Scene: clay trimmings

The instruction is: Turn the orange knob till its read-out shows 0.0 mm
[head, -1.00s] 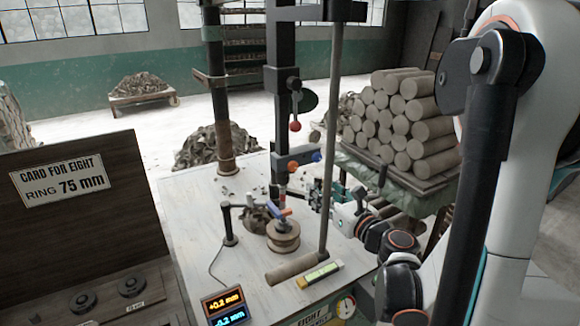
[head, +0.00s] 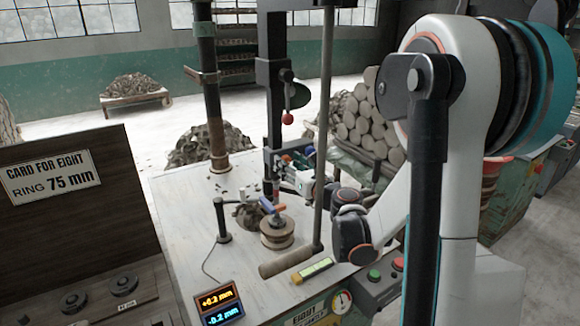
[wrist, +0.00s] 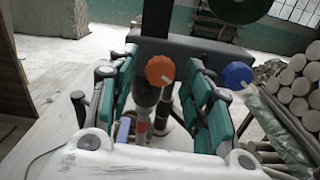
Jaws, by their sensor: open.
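The orange knob (wrist: 160,70) faces me in the wrist view, on the dark crosspiece of the press. My gripper (wrist: 160,84) is open, with its two teal-padded fingers left and right of the knob, apart from it. In the head view my gripper (head: 293,168) is at the press column and hides the orange knob. The read-out with orange digits (head: 217,298) shows +0.2 mm. The read-out with blue digits (head: 223,315) below it shows -0.2 mm. A blue knob (wrist: 236,75) sits right of the orange one, outside the right finger.
A red-tipped lever (head: 288,117) hangs on the press column (head: 276,80). A thin upright post (head: 322,130) stands close to my arm. A round wooden block (head: 277,232) with a blue-handled piece, and a clay roll (head: 286,260), are on the white table (head: 180,205).

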